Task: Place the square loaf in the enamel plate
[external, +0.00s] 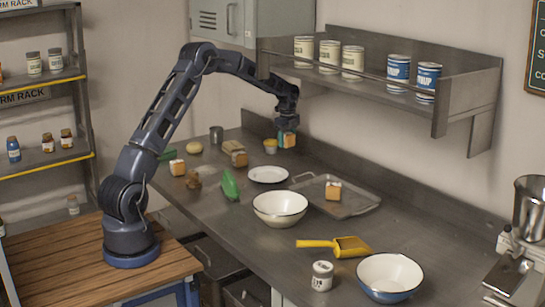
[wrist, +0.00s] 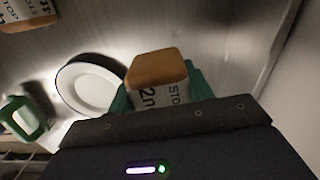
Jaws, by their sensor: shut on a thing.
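My gripper (external: 287,131) is shut on a square loaf, a small brown block with a white printed paper band (external: 290,141), held in the air over the back of the counter. In the wrist view the held loaf (wrist: 158,68) stands up between the green fingers, its brown top clear and its lower part hidden. The enamel plate (external: 268,174), white with a dark rim, lies empty on the counter, below and left of the gripper. The plate also shows in the wrist view (wrist: 88,90), left of the held loaf and apart from it.
A can shelf (external: 385,92) overhangs the counter at right.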

